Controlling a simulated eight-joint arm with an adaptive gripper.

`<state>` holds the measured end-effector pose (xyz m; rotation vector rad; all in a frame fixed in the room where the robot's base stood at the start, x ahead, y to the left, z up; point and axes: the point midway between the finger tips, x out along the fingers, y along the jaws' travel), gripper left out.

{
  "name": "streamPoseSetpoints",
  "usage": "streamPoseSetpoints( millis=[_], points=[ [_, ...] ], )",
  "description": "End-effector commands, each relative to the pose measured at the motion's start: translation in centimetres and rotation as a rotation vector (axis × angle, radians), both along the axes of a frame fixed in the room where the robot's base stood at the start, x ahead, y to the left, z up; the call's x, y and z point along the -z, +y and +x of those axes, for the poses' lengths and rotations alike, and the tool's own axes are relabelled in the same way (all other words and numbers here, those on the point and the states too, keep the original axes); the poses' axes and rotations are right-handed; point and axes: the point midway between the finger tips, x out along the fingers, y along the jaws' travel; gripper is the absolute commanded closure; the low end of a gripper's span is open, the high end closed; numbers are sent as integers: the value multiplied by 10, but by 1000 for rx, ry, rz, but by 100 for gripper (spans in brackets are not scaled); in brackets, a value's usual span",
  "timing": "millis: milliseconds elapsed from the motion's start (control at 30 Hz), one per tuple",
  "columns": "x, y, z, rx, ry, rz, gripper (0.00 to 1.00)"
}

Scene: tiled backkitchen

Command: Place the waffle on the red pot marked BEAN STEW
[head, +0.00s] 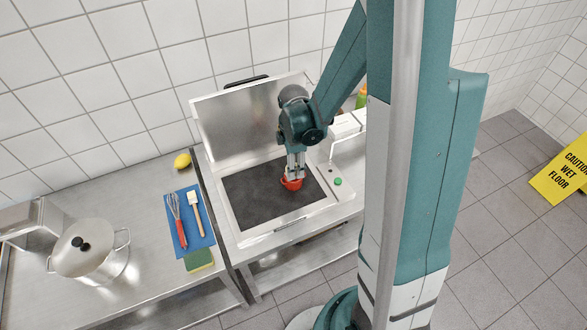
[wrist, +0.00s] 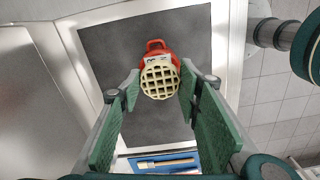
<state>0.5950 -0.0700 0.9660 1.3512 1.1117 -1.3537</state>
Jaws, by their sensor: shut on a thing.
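My gripper (head: 294,170) points down over the dark plate of the cooktop. In the wrist view my gripper (wrist: 159,84) is shut on the round, pale yellow waffle (wrist: 160,80), with a fingertip at each side of it. The red pot (head: 291,183) stands on the dark plate right under my gripper. In the wrist view the red pot (wrist: 156,47) shows behind the waffle, with part of a white label; the lettering cannot be read. The waffle overlaps the pot in this view, and I cannot tell whether they touch. The waffle cannot be made out in the head view.
The dark plate (head: 255,198) is otherwise clear, with a raised metal lid (head: 245,118) behind. To the left lie a blue mat (head: 183,240) with a whisk and brush, a sponge (head: 199,260), a lemon (head: 182,161) and a large steel pot (head: 90,262).

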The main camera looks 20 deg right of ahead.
Motion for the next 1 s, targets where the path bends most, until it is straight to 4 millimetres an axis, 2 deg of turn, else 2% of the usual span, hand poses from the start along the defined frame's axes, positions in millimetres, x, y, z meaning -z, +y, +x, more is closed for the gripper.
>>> streamPoseSetpoints(
  millis=[200, 733, 767, 867, 1000],
  points=[
    [14, 0, 0, 0, 0, 0, 78],
    [19, 0, 0, 0, 0, 0, 78],
    [19, 0, 0, 0, 0, 0, 65],
    [18, 0, 0, 0, 0, 0, 51],
    [18, 0, 0, 0, 0, 0, 51]
  ],
)
